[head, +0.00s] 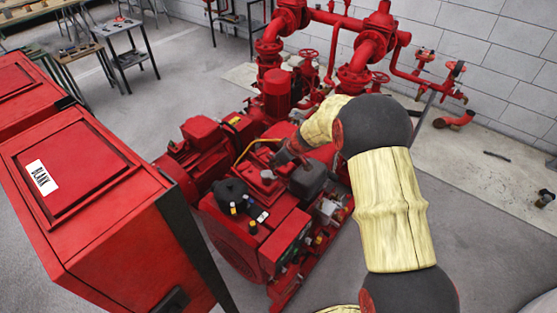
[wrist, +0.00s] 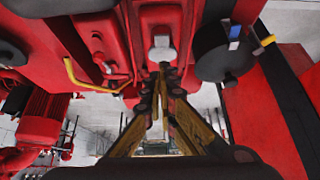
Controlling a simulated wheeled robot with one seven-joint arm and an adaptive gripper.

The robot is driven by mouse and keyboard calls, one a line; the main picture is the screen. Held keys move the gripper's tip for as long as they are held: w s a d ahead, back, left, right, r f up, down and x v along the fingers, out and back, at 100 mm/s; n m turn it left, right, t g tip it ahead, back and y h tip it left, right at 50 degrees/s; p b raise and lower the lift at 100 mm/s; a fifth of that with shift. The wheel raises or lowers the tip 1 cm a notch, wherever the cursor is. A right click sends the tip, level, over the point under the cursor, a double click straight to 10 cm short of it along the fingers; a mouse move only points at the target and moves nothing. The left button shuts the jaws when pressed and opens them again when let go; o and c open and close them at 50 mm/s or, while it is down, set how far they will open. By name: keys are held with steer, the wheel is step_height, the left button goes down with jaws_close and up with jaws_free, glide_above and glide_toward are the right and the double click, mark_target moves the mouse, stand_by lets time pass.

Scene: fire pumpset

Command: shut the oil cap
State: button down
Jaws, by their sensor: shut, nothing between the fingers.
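A pale grey cap-like part (wrist: 162,48) sits on the red engine top in the wrist view; it may be the oil cap, and I cannot tell whether it is open or shut. A small light piece on the red engine top (head: 267,175) in the head view looks like the same part. My gripper (wrist: 163,72) has its fingers together and empty, with the tips just below the grey part in the picture. I cannot tell whether they touch it. In the head view my wrist is over the engine and the fingertips are hard to make out.
A black round part (wrist: 222,58) with blue and yellow pieces is right of the fingers. A yellow bent handle (wrist: 88,80) is on the left. Red pipes (head: 330,20) stand behind the engine. A red cabinet (head: 85,190) stands at left, with open floor at right.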

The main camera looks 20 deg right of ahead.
mark_target(275, 177)
steer(key=shift+s+d+f, duration=0.15)
steer(key=shift+s+f, duration=0.1)
steer(key=shift+f, duration=0.55)
steer(key=shift+s+d+f, duration=0.15)
steer(key=shift+s+f, duration=0.05)
steer(key=shift+f, duration=0.55)
steer(key=shift+b, duration=0.4)
steer(key=f+b, duration=0.1)
steer(key=b, duration=0.2)
steer(key=shift+s+d+f, duration=0.15)
steer(key=shift+s+d, duration=0.05)
steer(key=b, duration=0.3)
steer(key=shift+s+d+f, duration=0.15)
steer(key=shift+s+f, duration=0.1)
steer(key=shift+f, duration=0.1)
steer(key=shift+r, duration=0.15)
